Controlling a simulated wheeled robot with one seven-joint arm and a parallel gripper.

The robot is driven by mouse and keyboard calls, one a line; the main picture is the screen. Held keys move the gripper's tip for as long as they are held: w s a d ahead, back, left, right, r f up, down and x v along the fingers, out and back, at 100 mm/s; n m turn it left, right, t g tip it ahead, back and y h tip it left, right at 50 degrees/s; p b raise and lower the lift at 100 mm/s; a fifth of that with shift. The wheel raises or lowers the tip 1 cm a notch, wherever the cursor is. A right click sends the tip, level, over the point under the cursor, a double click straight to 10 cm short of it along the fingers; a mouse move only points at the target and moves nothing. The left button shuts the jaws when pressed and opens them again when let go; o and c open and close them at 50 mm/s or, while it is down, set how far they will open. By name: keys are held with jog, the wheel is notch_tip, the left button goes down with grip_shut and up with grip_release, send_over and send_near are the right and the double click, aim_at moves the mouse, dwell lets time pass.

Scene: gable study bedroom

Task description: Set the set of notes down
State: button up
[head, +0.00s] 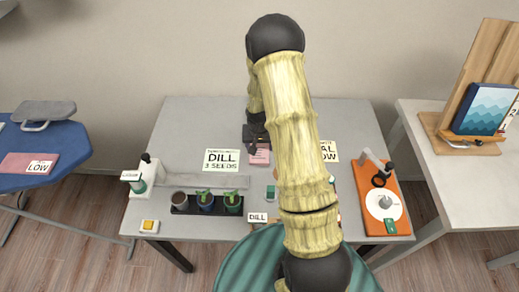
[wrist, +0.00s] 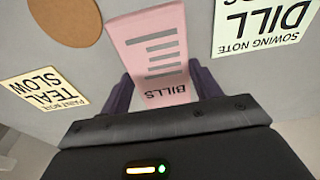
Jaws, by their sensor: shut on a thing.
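The set of notes is a pink sheet with grey lines and the word BILLS (wrist: 155,45). In the wrist view it sits between the two dark fingers of my gripper (wrist: 160,88), which is shut on it. In the head view the pink notes (head: 260,154) show just below my gripper (head: 257,142), over the back part of the grey table (head: 195,115). My arm hides part of the table's middle. I cannot tell whether the notes touch the tabletop.
A DILL sowing note (head: 221,160) lies left of the notes; a TEAL SLOW paint note (wrist: 32,87) and a brown disc (wrist: 65,20) are nearby. Potted seedlings (head: 206,202) stand at front left, an orange board (head: 383,205) at right. The table's back left is clear.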

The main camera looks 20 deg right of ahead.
aim_at(259, 152)
jog(key=shift+f, duration=1.3)
jog(key=shift+f, duration=0.15)
jog(key=o, duration=1)
jog(key=shift+o, duration=0.2)
notch_tip(259, 152, up, 12)
jog(key=s, duration=0.1)
jog(key=shift+s+a, duration=0.3)
jog(key=shift+a, duration=0.05)
